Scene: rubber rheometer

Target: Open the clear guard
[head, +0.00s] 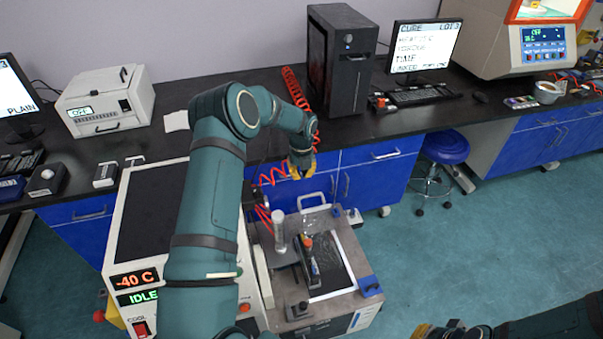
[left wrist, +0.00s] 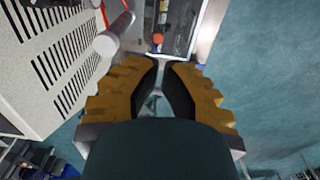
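The clear guard (head: 322,216) is a see-through panel with a pale metal handle (head: 313,198), at the back of the grey bench tester (head: 365,270). It seems to stand up at the tester's far edge; its exact tilt is hard to tell. My left gripper (head: 302,172) is above and behind the handle in the head view, pointing down, apart from it as far as I can see. In the left wrist view the yellow fingers (left wrist: 162,66) meet at their tips, with nothing seen held. My right gripper (head: 437,331) is partly visible at the bottom edge; its fingers are unclear.
A white cabinet (head: 258,278) reading -40 C and IDLE stands left of the tester, with a clear upright cylinder (head: 279,232) between. Red coiled hoses (head: 270,178) hang near my left wrist. A blue stool (head: 446,147) stands behind right. Floor right of the tester is free.

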